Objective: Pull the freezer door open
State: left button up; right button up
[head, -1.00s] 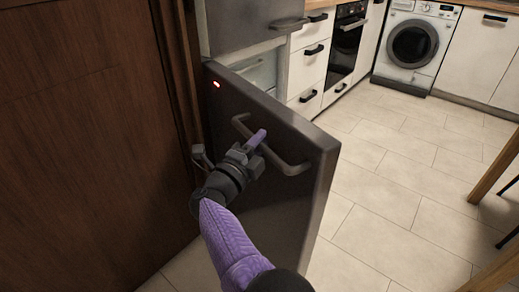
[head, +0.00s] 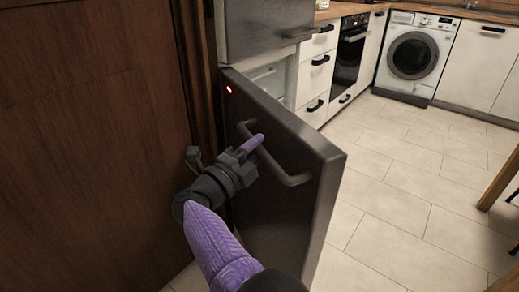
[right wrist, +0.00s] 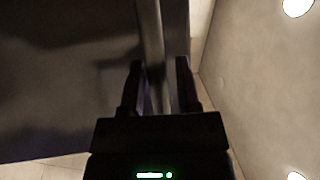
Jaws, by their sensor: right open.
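The dark grey freezer door (head: 285,215) stands swung out from the cabinet in the head view, with a lit red mark near its top left corner. Its grey bar handle (head: 290,178) runs slantwise across the upper part of the door. My right gripper (head: 252,148) is at the left part of this handle. In the right wrist view the fingers of my right gripper (right wrist: 159,68) are apart, with the handle bar (right wrist: 151,30) seen between them. Whether they touch the bar I cannot tell. My left gripper is not in view.
The upper grey door (head: 268,22) is above the freezer. A brown wooden panel (head: 90,140) stands close on the left. White drawers (head: 316,72), an oven (head: 350,48) and a washing machine (head: 412,56) line the back. The tiled floor (head: 400,200) right of the door is clear.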

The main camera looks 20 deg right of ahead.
jog(key=shift+o, duration=0.9)
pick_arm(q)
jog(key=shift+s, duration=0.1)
pick_arm(e)
jog(key=shift+d, duration=0.1)
jog(key=shift+s, duration=0.1)
jog(key=shift+p+v, duration=0.55)
jog(key=shift+v, duration=0.7)
pick_arm(q)
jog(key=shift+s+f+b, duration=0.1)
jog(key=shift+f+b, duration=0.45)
jog(key=shift+b, duration=0.6)
pick_arm(e)
jog(key=v, duration=0.7)
jog(key=shift+a, duration=0.25)
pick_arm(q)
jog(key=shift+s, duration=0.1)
